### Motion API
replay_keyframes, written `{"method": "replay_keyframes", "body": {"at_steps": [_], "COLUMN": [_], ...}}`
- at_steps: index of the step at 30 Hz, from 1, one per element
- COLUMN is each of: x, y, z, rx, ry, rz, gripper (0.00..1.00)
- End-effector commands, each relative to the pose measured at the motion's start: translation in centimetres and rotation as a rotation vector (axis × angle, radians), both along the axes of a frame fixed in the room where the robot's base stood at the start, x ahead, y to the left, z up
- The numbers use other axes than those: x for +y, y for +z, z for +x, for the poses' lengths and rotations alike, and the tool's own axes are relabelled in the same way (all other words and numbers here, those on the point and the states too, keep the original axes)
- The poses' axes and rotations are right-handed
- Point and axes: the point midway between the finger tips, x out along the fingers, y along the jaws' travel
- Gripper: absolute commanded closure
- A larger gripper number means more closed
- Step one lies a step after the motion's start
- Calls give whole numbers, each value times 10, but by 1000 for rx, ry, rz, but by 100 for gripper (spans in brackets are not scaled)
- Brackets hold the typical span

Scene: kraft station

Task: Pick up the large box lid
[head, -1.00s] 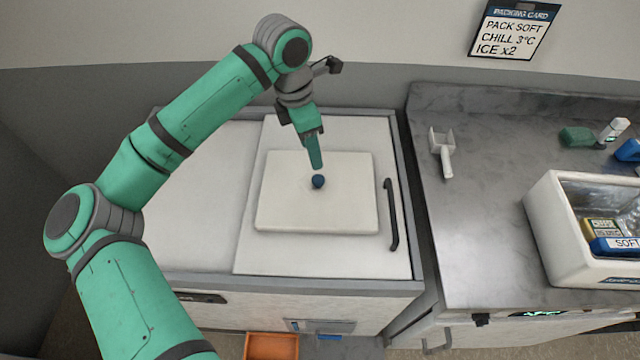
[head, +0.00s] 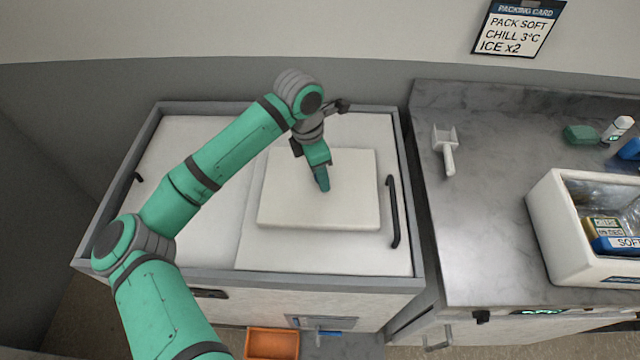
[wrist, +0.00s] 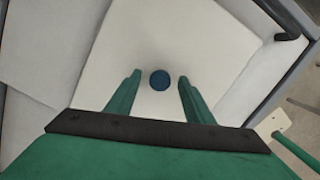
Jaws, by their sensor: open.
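The large box lid (head: 345,208) is a flat cream-white square slab with a small dark blue knob. It lies flat on the white top of the chest. In the wrist view the lid (wrist: 165,50) fills the middle, and the round blue knob (wrist: 160,80) sits between my fingertips. My gripper (head: 322,183) points down over the middle of the lid and hides the knob in the head view. In the wrist view my gripper (wrist: 158,88) is open, with one finger on each side of the knob. I cannot tell how far the fingertips are above the lid.
The chest has a black handle (head: 393,212) right of the lid. On the counter to the right are a white scoop (head: 445,148), a green item (head: 580,135) and an open white box (head: 560,235) with packs inside. An orange bin (head: 272,343) stands in front, low down.

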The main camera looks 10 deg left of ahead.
Motion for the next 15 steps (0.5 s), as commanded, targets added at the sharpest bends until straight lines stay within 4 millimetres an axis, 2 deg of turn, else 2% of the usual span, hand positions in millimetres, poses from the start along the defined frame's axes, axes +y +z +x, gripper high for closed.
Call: {"method": "replay_keyframes", "body": {"at_steps": [6,8,12,15], "x": [-1,-1,0,0], "y": [-1,-1,-1,-1], "z": [0,0,0,0], "rx": [0,0,0,-1], "ry": [-2,-1,-1,0], "rz": [0,0,0,1], "gripper": [52,64,98,100]}}
